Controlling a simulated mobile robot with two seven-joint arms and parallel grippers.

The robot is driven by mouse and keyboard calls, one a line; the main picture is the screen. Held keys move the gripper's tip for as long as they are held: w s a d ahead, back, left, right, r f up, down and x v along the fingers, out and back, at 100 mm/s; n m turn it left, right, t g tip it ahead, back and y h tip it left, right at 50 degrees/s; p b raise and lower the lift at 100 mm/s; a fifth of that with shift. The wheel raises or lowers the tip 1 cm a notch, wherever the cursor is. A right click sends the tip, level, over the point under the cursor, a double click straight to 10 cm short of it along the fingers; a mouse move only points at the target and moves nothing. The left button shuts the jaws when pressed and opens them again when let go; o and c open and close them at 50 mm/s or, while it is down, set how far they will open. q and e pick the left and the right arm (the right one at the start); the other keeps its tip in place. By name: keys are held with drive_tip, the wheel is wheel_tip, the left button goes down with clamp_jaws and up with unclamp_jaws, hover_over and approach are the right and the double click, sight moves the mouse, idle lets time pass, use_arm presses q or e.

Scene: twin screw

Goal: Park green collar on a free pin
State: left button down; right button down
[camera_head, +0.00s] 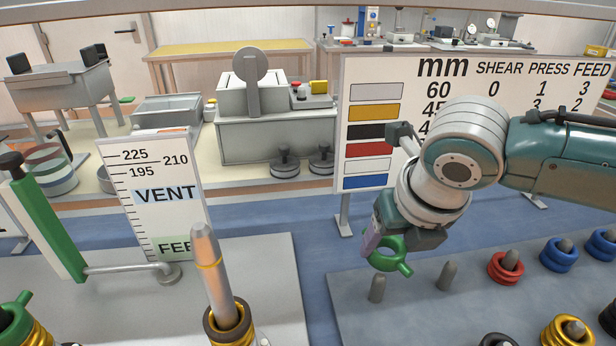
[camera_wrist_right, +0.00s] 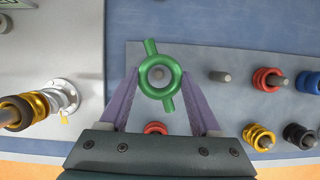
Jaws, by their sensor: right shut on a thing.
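The green collar (camera_head: 399,268) is a ring with two stubs. My right gripper (camera_head: 384,240) is shut on it, with a purple finger on each side of the ring. In the right wrist view the collar (camera_wrist_right: 144,84) sits between the fingertips, and a grey pin tip (camera_wrist_right: 158,73) shows through its hole. In the head view that bare pin (camera_head: 377,289) stands just below the collar; the collar appears to be above it. A second bare pin (camera_head: 447,276) stands to its right, also in the wrist view (camera_wrist_right: 220,76). My left gripper is not in view.
The grey pin board (camera_head: 420,318) also carries a red collar (camera_head: 505,268), blue collars (camera_head: 558,255) and a gold collar (camera_head: 566,333) on pins. A sign board (camera_head: 373,121) stands behind. At left are a tall spindle (camera_head: 211,270) and another green ring (camera_head: 14,318).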

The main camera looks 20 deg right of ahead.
sight(382, 286)
drive_tip(key=shift+f+b, duration=1.75)
drive_tip(key=shift+b, duration=0.15)
drive_tip(key=shift+f+b, duration=0.75)
drive_tip(key=shift+f, duration=0.75)
drive_tip(key=shift+f, duration=0.1)
drive_tip(key=shift+f+b, duration=1.1)
drive_tip(key=shift+f, duration=0.55)
drive_tip(key=shift+c, duration=1)
unclamp_jaws()
drive_tip(key=shift+o, duration=0.9)
